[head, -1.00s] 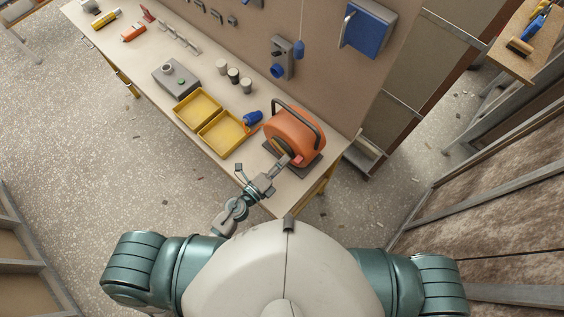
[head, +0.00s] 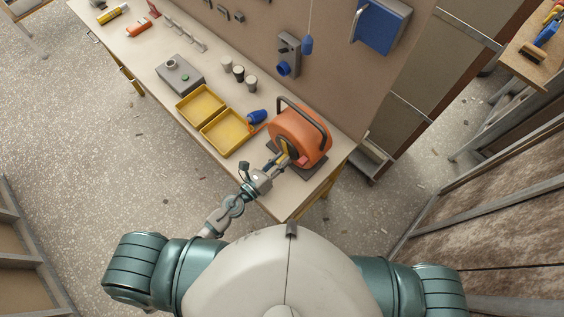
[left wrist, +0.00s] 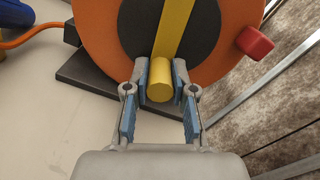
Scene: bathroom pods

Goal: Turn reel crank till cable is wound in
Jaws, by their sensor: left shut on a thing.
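The orange cable reel (head: 300,135) with a dark carrying handle stands on a dark base at the near right end of the bench. Its yellow crank arm shows in the left wrist view (left wrist: 174,28), running down across the dark hub to a round yellow crank knob (left wrist: 159,80). My left gripper (head: 274,164) is at the reel's near face, and its blue-padded fingers (left wrist: 160,88) are shut around the knob. A short stretch of orange cable (left wrist: 30,38) shows left of the reel, close to a blue plug (head: 257,117). My right gripper is out of view.
A red block (left wrist: 255,43) sticks out at the reel's right side. Two yellow trays (head: 228,131), several small cups (head: 239,73) and a grey box (head: 180,75) stand farther along the bench. A pegboard wall rises behind. Open floor lies left of the bench.

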